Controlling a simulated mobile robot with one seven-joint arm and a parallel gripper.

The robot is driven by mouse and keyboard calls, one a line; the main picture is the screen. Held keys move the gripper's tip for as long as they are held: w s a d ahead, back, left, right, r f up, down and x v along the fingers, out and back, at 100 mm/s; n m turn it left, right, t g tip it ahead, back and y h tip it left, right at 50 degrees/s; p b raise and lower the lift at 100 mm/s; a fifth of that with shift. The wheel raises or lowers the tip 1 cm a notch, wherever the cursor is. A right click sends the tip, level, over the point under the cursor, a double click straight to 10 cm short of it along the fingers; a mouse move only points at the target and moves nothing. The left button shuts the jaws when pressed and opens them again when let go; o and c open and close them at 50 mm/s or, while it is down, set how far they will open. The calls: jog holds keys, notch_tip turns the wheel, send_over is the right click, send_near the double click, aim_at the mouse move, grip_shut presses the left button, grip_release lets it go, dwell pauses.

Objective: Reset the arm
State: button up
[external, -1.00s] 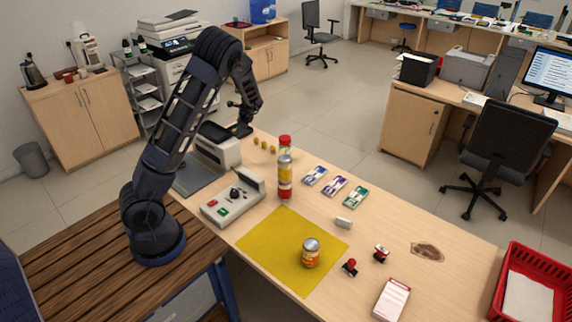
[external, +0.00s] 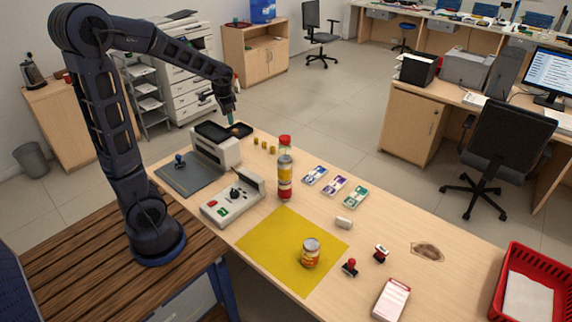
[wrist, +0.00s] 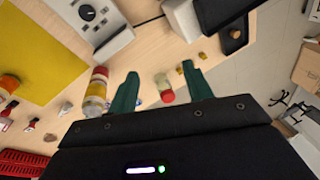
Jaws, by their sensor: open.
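My arm rises from its base on the brown wooden table and reaches over the far left part of the teller counter (external: 385,222). My gripper (external: 231,112) is raised above the white machine with dark trays (external: 222,150). In the wrist view the two green fingers of my gripper (wrist: 160,90) are apart with nothing held between them. A red-topped jar (wrist: 165,88) shows in the gap, below and beyond the fingers.
A stack of cans (external: 285,180) stands near the grey control box (external: 233,200). A can (external: 311,253) sits on the yellow mat (external: 275,262). A red basket (external: 548,262) stands at the right end.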

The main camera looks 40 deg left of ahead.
jog(key=s+d+r+n+t, duration=0.1)
jog(key=s+d+r, duration=0.2)
jog(key=s, duration=0.5)
jog(key=s+d+r+n+h, duration=0.1)
jog(key=s+d+r, duration=0.2)
jog(key=s, duration=0.5)
jog(key=s+d+r+n+t+h, duration=0.1)
jog(key=s+d+r, duration=0.2)
jog(key=s+d, duration=0.2)
jog(key=s, duration=0.3)
jog(key=shift+d+n+t, duration=0.3)
